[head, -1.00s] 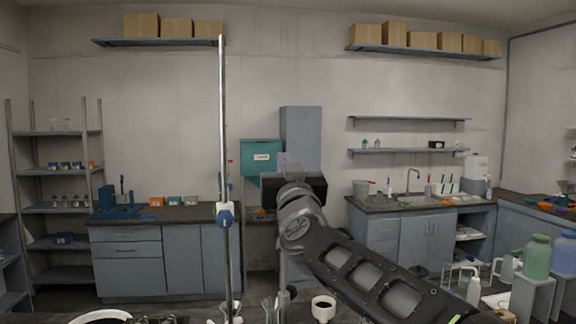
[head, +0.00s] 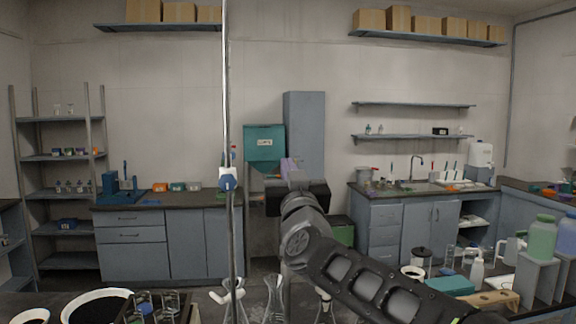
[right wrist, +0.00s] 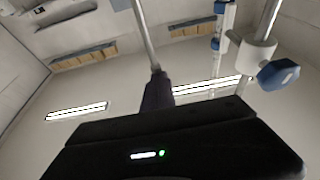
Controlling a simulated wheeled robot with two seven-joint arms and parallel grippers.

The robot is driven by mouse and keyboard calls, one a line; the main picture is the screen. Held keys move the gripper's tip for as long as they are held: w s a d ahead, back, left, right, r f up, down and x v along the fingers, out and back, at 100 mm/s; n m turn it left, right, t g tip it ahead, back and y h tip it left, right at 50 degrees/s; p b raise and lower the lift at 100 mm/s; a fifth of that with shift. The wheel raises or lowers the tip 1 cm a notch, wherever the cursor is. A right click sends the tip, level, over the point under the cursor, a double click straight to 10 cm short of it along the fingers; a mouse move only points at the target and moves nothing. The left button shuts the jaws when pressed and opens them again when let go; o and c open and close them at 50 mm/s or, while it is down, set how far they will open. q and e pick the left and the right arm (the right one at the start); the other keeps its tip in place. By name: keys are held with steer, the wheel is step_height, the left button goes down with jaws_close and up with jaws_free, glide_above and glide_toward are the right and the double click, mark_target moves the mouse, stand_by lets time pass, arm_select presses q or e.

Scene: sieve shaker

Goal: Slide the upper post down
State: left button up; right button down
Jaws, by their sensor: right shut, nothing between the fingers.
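A tall thin upper post (head: 225,85) rises bright and upright, left of centre in the head view, its top out of frame. It meets a white clamp with a blue knob (head: 227,182), and a darker post (head: 235,255) runs below. My right gripper (head: 290,166) is to the right of the clamp, near its height, and apart from it in the picture. Its purplish fingers (right wrist: 158,93) are shut and empty in the right wrist view. There, a metal rod (right wrist: 144,35) runs up beyond the fingertips; contact cannot be told. A blue-knobbed clamp (right wrist: 278,73) is at right. My left gripper is not in view.
White splayed feet or clamps (head: 228,296) show low near the post. Bottles (head: 541,240) and a teal box (head: 449,286) stand at right. Cabinets and shelves line the far wall.

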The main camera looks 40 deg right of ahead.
arm_select(q)
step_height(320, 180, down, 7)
steer(key=b, duration=0.5)
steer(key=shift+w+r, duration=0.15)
arm_select(e)
step_height(320, 180, down, 9)
steer(key=shift+r, duration=0.2)
